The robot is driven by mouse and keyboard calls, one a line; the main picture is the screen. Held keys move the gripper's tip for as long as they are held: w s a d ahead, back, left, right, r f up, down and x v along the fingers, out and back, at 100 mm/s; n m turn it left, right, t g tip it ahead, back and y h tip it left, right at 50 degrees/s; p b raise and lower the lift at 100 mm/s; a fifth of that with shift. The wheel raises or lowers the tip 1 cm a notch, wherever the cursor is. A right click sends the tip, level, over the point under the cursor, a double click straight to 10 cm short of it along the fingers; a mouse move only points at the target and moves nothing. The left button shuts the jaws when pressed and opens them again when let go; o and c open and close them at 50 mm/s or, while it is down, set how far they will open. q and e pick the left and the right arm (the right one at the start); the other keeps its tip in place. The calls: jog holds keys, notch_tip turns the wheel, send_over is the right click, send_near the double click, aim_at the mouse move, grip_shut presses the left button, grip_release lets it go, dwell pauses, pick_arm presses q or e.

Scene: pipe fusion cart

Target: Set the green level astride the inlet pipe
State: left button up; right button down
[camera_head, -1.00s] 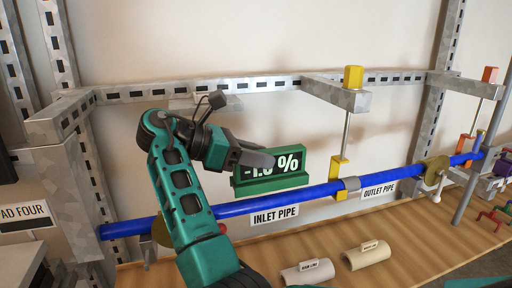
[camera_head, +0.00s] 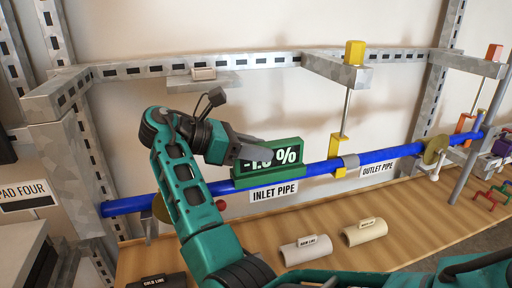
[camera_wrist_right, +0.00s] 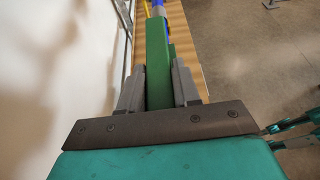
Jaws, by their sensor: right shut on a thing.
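The green level (camera_head: 290,145) is a block with a lit display; its reading, partly covered by a gripper finger, ends in "%". My right gripper (camera_head: 255,147) is shut on it, and the right wrist view shows the level (camera_wrist_right: 158,65) between the two grey fingers (camera_wrist_right: 158,88). The level's base lies across the top of the blue inlet pipe (camera_head: 322,167) in the head view, above the INLET PIPE label. I cannot tell whether it fully touches the pipe. My left gripper is not in view.
A yellow clamp (camera_head: 338,148) hangs on a rod just right of the level. Two pipe-shaped pieces, one grey (camera_head: 306,252) and one cream (camera_head: 365,232), lie on the wooden bench (camera_head: 420,215). A metal rail (camera_head: 200,68) runs behind.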

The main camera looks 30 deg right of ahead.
dwell(0.3)
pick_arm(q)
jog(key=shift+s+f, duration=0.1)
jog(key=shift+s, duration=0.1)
pick_arm(e)
jog(key=c, duration=0.7)
grip_release()
jog(key=shift+c, duration=0.2)
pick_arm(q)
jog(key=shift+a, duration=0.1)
